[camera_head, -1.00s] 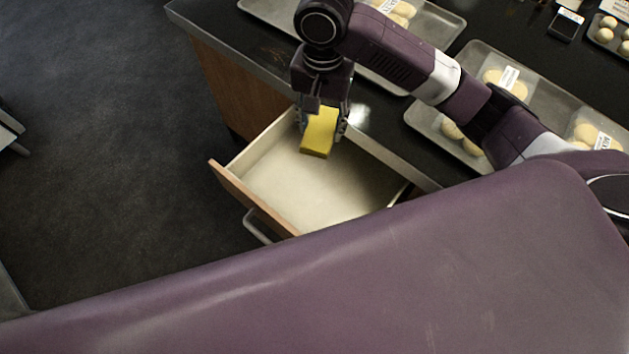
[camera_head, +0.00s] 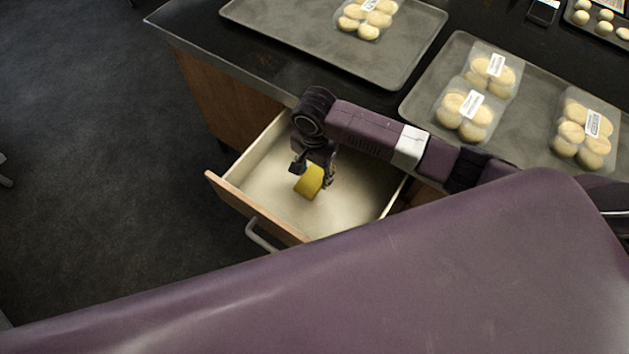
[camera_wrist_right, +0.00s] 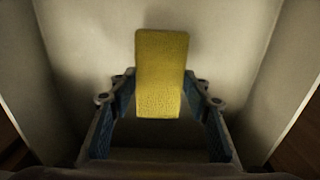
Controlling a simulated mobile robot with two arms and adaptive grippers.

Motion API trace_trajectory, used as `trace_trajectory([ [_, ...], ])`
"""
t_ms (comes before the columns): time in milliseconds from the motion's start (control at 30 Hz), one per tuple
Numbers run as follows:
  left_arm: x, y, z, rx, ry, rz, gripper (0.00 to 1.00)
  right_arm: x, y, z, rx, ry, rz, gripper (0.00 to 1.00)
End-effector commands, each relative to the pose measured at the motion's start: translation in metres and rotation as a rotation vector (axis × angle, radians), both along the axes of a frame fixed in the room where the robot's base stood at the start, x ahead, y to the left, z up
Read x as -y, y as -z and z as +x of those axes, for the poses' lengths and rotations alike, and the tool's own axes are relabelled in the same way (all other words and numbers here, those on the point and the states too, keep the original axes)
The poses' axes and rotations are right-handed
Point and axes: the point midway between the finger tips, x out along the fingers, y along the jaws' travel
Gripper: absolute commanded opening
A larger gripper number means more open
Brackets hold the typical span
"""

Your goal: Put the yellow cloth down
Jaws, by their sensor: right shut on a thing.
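The yellow cloth (camera_head: 309,181) looks like a folded yellow block. My right gripper (camera_head: 314,172) is shut on it and holds it inside the open drawer (camera_head: 262,180). In the right wrist view the cloth (camera_wrist_right: 160,75) stands out between the two fingers of the right gripper (camera_wrist_right: 160,112), with the pale drawer floor beyond it. I cannot tell whether the cloth touches the drawer floor. The drawer looks otherwise empty where it shows. My left gripper is not in view.
The dark counter (camera_head: 425,68) lies behind the drawer. On it are a grey tray (camera_head: 270,22) and another tray (camera_head: 530,110) with packs of round buns (camera_head: 466,112). The drawer handle (camera_head: 260,236) faces the open floor at the left.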

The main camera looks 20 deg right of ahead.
Motion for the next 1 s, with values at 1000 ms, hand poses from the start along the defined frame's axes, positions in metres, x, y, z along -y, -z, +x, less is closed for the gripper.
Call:
trace_trajectory([
  [1000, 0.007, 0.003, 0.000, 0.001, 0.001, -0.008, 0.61, 0.000, 0.051, 0.000, 0.001, 0.000, 0.000, 0.61],
])
